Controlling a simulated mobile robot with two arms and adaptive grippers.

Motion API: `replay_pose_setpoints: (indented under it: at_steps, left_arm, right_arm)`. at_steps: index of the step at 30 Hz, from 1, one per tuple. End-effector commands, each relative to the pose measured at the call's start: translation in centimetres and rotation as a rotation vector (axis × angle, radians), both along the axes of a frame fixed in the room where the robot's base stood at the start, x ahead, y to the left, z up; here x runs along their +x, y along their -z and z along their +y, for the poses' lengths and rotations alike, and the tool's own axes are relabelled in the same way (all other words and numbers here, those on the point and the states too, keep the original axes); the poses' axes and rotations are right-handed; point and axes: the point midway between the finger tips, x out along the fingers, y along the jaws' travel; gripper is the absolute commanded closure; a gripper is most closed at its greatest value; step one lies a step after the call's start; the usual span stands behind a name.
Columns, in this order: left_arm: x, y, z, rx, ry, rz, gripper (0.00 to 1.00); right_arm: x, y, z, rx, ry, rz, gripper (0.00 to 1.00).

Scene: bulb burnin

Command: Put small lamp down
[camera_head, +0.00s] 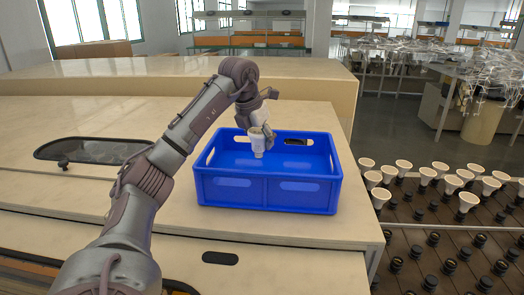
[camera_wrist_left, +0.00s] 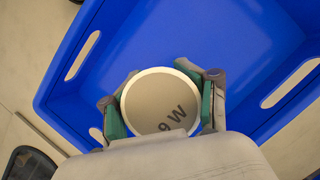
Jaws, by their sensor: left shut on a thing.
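My left gripper (camera_head: 262,133) is shut on a small white lamp (camera_head: 257,148) and holds it above the blue crate (camera_head: 265,193). The gap between lamp and crate floor is hard to judge. My right gripper is not in view.
The crate stands on a light wooden table (camera_head: 300,230) near its right edge. A dark oval inset (camera_head: 90,150) lies in the tabletop at left. A rack (camera_head: 440,235) at right holds several white lamps (camera_head: 403,167) and dark sockets.

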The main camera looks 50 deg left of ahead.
Motion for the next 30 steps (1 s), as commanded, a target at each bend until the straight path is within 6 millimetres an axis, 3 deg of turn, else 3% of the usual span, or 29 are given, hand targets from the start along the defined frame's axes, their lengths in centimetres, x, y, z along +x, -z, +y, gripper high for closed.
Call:
replay_pose_setpoints:
  at_steps: [9, 23, 24, 28, 30]
  left_arm:
    - [-0.1, 3.7, 0.1, 0.001, 0.001, 0.003, 0.82]
    - [0.0, 4.5, 0.0, 0.000, 0.001, 0.000, 0.82]
    - [0.0, 4.4, 0.0, -0.001, 0.001, 0.000, 0.40]
    - [0.0, 4.4, 0.0, -0.001, 0.000, 0.001, 0.19]
    - [0.0, 4.4, 0.0, -0.001, 0.000, 0.001, 0.15]
  right_arm:
    - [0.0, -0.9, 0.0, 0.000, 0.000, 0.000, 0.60]
    - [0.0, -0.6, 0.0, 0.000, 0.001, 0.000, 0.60]
    - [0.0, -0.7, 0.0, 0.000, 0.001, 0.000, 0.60]
    - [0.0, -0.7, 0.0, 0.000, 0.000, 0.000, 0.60]
    - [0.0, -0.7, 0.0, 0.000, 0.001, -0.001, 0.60]
